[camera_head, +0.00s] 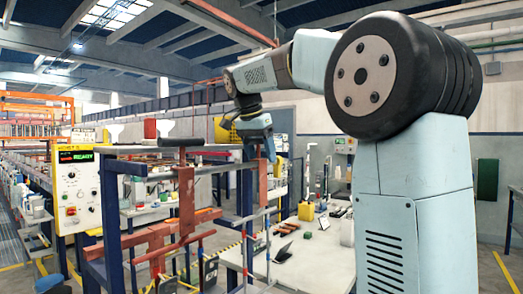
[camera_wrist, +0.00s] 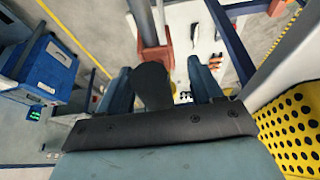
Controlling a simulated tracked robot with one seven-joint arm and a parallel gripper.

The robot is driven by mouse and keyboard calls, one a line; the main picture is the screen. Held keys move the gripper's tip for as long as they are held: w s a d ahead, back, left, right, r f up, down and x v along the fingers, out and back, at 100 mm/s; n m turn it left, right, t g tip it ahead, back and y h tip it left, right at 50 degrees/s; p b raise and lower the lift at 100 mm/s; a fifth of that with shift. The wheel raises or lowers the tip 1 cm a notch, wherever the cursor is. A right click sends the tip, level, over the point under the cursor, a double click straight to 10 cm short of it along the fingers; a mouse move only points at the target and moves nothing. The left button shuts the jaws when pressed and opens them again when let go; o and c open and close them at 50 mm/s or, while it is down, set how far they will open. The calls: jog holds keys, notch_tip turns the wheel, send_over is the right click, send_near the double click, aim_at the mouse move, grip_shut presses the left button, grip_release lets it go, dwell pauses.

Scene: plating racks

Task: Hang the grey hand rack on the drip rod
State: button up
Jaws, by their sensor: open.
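My gripper (camera_wrist: 160,84) is open, its two blue-grey fingers on either side of a dark grey rounded handle (camera_wrist: 152,86). I cannot tell whether they touch it. Beyond the handle are a red-brown bracket (camera_wrist: 153,58) and a grey bar (camera_wrist: 144,20). In the head view my gripper (camera_head: 270,157) points down at the centre. Below it, thin grey bars (camera_head: 267,225) look like the grey hand rack, its top hidden by the gripper. A red-brown rack (camera_head: 186,195) with a dark top bar (camera_head: 182,142) hangs to the left. I cannot tell which rod is the drip rod.
A blue frame (camera_head: 112,215) stands at left near a yellow control box (camera_head: 76,185) reading READY. A pale bench (camera_head: 315,252) with tools is at right. The wrist view shows a blue box (camera_wrist: 48,68) and a yellow perforated block (camera_wrist: 290,132) close to my gripper's right.

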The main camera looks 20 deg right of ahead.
jog(key=v, duration=1.3)
jog(key=shift+a+r, duration=0.15)
jog(key=shift+r, duration=0.2)
